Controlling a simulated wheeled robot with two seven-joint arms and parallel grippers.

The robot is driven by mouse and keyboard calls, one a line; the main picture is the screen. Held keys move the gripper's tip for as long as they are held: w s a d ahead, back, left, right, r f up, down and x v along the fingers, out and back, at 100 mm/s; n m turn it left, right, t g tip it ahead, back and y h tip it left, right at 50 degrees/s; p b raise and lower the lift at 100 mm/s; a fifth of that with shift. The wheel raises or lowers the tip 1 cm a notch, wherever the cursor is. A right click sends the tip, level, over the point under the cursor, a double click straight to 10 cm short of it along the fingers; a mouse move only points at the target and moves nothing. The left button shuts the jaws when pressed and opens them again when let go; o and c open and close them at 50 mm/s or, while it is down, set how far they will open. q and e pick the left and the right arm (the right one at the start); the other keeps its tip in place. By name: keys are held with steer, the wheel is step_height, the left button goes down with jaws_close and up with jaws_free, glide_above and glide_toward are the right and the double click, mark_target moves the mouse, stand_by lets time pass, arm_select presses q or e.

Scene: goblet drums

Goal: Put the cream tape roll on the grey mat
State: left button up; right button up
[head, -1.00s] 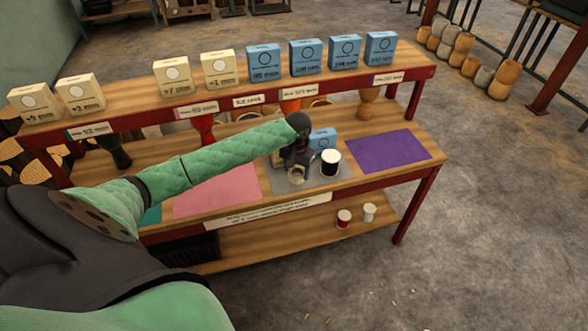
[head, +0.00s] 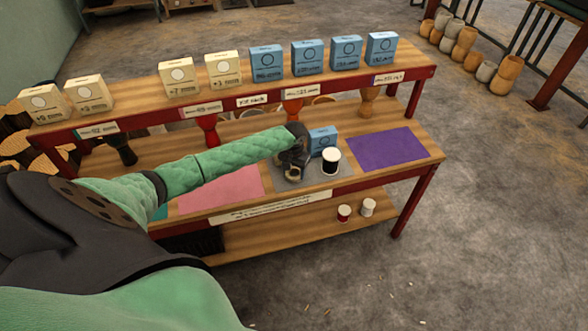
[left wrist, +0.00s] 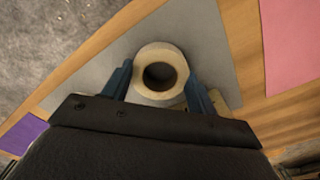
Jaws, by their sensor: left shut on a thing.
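The cream tape roll (left wrist: 147,86) is between the two fingers of my left gripper (left wrist: 158,80) in the left wrist view, its open hole facing the camera. The gripper is shut on it. The roll is over the grey mat (left wrist: 200,35); I cannot tell whether it touches the mat. In the head view the left gripper (head: 292,168) is low over the left part of the grey mat (head: 312,177), and the roll (head: 292,174) shows only partly beneath it. My right gripper is not in view.
A pink mat (head: 235,187) lies left and a clear purple mat (head: 386,150) right. A shelf of boxes (head: 307,57) runs behind.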

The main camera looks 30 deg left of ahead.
arm_select(q)
steer(key=o, duration=1)
steer(key=shift+f, duration=0.1)
